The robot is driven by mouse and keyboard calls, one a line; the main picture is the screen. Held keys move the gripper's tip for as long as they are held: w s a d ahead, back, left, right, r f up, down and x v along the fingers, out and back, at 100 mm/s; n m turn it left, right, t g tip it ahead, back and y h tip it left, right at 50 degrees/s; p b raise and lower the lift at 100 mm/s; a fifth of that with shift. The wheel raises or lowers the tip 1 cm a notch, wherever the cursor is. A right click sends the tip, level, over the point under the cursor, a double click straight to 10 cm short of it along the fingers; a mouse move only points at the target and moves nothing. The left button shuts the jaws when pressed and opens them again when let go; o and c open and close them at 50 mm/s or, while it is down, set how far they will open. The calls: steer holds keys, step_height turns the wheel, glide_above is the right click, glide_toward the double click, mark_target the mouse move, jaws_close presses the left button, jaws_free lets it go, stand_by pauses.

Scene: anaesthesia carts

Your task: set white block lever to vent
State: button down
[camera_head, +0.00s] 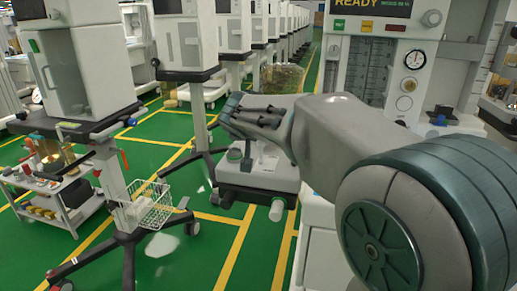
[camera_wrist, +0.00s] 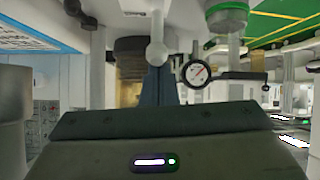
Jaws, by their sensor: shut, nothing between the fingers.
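The white block (camera_head: 255,176) stands low in the middle of the head view, partly hidden behind and below my gripper. A pale rounded stub (camera_head: 277,210) sticks out from its front; I cannot tell whether it is the lever. In the wrist view, a white rod with a ball end (camera_wrist: 157,52) shows just beyond my fingertips. My gripper (camera_wrist: 158,76) is shut and empty, its dark fingers pointing at that ball end. I cannot tell whether they touch it. In the head view, my gripper's fingertips are hard to make out. The lever's setting cannot be read.
A round gauge (camera_wrist: 197,72) and a green-ringed canister (camera_wrist: 228,18) are close right of my fingers in the wrist view. A cart with a wire basket (camera_head: 150,207) stands left. A tall machine (camera_head: 385,65) stands behind my arm. Green floor is clear at lower middle.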

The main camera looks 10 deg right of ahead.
steer(key=shift+s+a+f+b, duration=0.25)
steer(key=shift+s+b, duration=0.2)
steer(key=shift+b, duration=1.2)
steer(key=shift+r, duration=0.15)
steer(key=shift+x, duration=0.8)
steer(key=shift+r, duration=0.1)
steer(key=w+r+p+v, duration=0.1)
steer(key=p+v, duration=0.2)
steer(key=v, duration=0.6)
steer(key=shift+r, duration=0.25)
